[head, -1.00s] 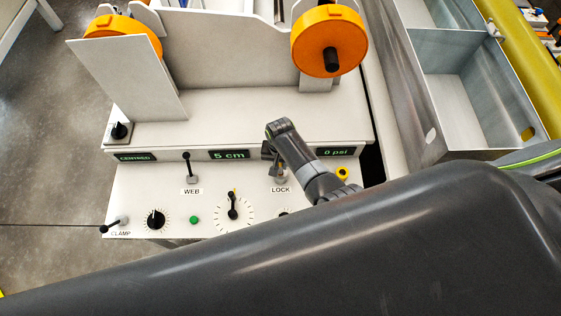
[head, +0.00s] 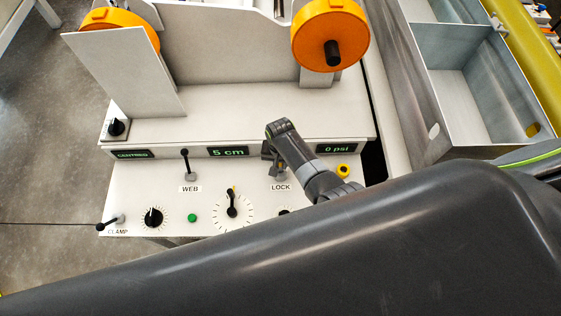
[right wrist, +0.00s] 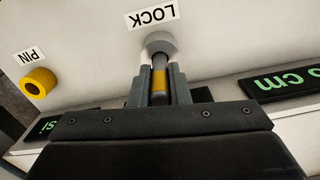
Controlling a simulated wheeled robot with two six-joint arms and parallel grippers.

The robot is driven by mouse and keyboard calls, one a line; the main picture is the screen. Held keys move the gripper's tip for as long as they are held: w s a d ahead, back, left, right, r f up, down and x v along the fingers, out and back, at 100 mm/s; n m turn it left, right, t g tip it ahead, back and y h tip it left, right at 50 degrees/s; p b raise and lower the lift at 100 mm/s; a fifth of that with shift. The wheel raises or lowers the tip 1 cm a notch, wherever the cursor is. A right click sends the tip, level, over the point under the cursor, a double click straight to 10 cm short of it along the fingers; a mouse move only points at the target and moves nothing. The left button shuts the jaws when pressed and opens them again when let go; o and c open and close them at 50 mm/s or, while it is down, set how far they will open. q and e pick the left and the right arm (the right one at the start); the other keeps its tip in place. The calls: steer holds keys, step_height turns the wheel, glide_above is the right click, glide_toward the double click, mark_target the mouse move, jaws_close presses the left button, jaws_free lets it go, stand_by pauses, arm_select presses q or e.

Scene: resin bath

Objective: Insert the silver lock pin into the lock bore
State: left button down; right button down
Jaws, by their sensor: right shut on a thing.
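The silver lock pin (right wrist: 160,82) has a yellow band and sits between the fingers of my right gripper (right wrist: 161,72), which is shut on it. The pin points at the round grey lock bore boss (right wrist: 158,43) beside the LOCK label. Its front end meets or enters the boss; I cannot tell how deep it is. In the head view my right gripper (head: 278,168) is at the boss just above the LOCK label (head: 281,187), and the pin is mostly hidden there. My left gripper is not in view.
A yellow ring marked PIN (right wrist: 40,83) is beside the boss, also seen in the head view (head: 343,171). The WEB lever (head: 188,164), a dial (head: 232,210), a green button (head: 192,218) and the CLAMP lever (head: 111,223) stand left. Metal tanks (head: 455,100) are at right.

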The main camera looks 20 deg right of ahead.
steer(key=shift+f+b, duration=0.85)
steer(key=shift+f, duration=0.25)
steer(key=c, duration=1.3)
jaws_free()
steer(key=shift+r, duration=0.6)
step_height(320, 180, up, 16)
steer(key=shift+r+p, duration=0.15)
steer(key=shift+p, duration=0.3)
